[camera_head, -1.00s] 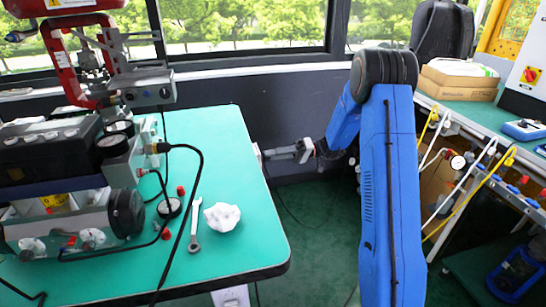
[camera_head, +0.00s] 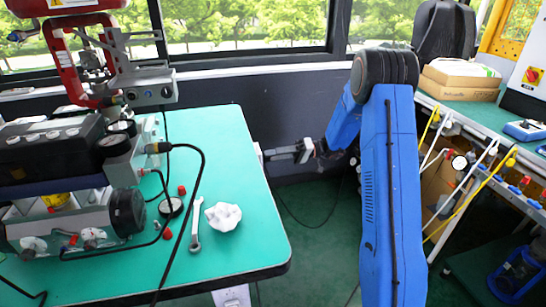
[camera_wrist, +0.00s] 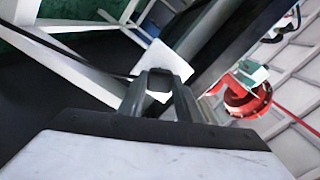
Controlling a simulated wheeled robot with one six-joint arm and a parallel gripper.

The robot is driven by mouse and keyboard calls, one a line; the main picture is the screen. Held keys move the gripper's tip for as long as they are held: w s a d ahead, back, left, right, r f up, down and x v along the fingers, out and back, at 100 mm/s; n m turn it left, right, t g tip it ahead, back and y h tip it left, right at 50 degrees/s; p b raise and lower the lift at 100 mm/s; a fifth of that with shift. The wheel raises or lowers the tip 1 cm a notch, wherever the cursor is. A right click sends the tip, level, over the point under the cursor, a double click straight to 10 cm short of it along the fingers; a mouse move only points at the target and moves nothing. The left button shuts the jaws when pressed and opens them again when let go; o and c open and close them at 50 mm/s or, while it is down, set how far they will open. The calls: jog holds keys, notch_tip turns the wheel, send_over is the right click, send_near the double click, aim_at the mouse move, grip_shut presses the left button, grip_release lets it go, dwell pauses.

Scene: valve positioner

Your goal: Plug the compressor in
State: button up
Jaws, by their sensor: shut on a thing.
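My gripper (camera_head: 268,155) is low beside the right edge of the green table, close to a white plate (camera_head: 258,153) at the table's side. In the wrist view, my gripper (camera_wrist: 156,78) is shut on the plug, which is mostly hidden between the fingers. A white square plate (camera_wrist: 172,58) stands right at the fingertips there. I cannot tell if the plug is in it. A black cable (camera_wrist: 75,52) runs left from the fingers. In the head view a thin black cable (camera_head: 310,226) loops below my gripper. I cannot tell which machine is the compressor.
The green table (camera_head: 245,240) holds a valve assembly (camera_head: 70,215), a wrench (camera_head: 196,225) and a crumpled white cloth (camera_head: 223,216). A workbench (camera_head: 480,130) stands right, with a blue machine (camera_head: 515,270) below.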

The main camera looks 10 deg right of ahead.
jog(key=shift+a, duration=0.35)
jog(key=o, duration=1.1)
jog(key=shift+o, duration=0.2)
jog(key=shift+d, duration=0.1)
jog(key=d, duration=1.7)
jog(key=s+a+r+m+g+h, duration=0.1)
jog(key=s+a+r+h, duration=0.4)
jog(key=s, duration=0.5)
jog(key=s+a+r+m+g+h, duration=0.1)
jog(key=s+a+r+h, duration=0.35)
jog(key=s+a, duration=0.4)
jog(key=s+d+m+t+h, duration=0.2)
jog(key=s+t+h, duration=0.1)
jog(key=s, duration=0.9)
jog(key=s+d+m+t+h, duration=0.2)
jog(key=s+h, duration=0.3)
jog(key=s, duration=0.8)
jog(key=shift+d+t, duration=0.4)
jog(key=shift+t, duration=0.5)
